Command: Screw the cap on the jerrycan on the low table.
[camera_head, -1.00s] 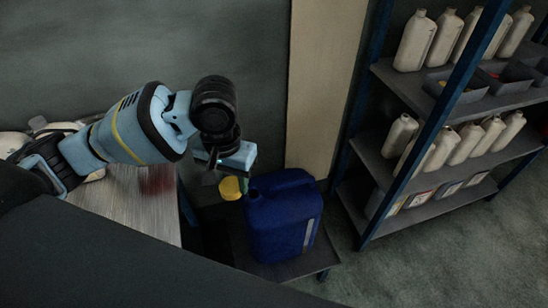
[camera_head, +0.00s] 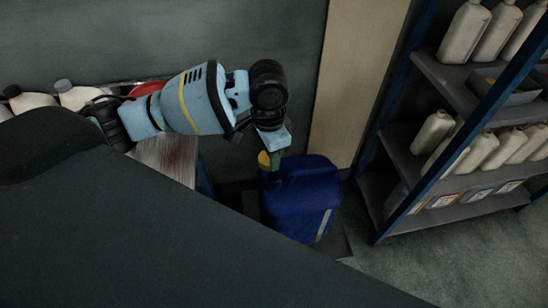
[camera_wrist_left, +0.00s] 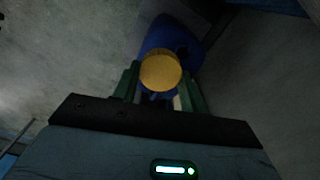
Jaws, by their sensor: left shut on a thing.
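The blue jerrycan (camera_head: 303,205) stands upright on the dark low table (camera_head: 338,244). My left gripper (camera_head: 270,162) is shut on the yellow cap (camera_head: 264,159), at the left end of the jerrycan's top. In the left wrist view the round cap (camera_wrist_left: 161,70) sits between the green fingers of my left gripper (camera_wrist_left: 161,84), with the blue jerrycan (camera_wrist_left: 168,36) just beyond it. The jerrycan's neck is hidden, and I cannot tell whether the cap touches it. My right gripper is not in view.
A metal shelf rack (camera_head: 440,207) with pale bottles and bins stands to the right. A worktop (camera_head: 168,158) with bottles and a red object (camera_head: 148,88) is at left. A wooden panel (camera_head: 345,90) stands behind the jerrycan. Open floor lies at lower right.

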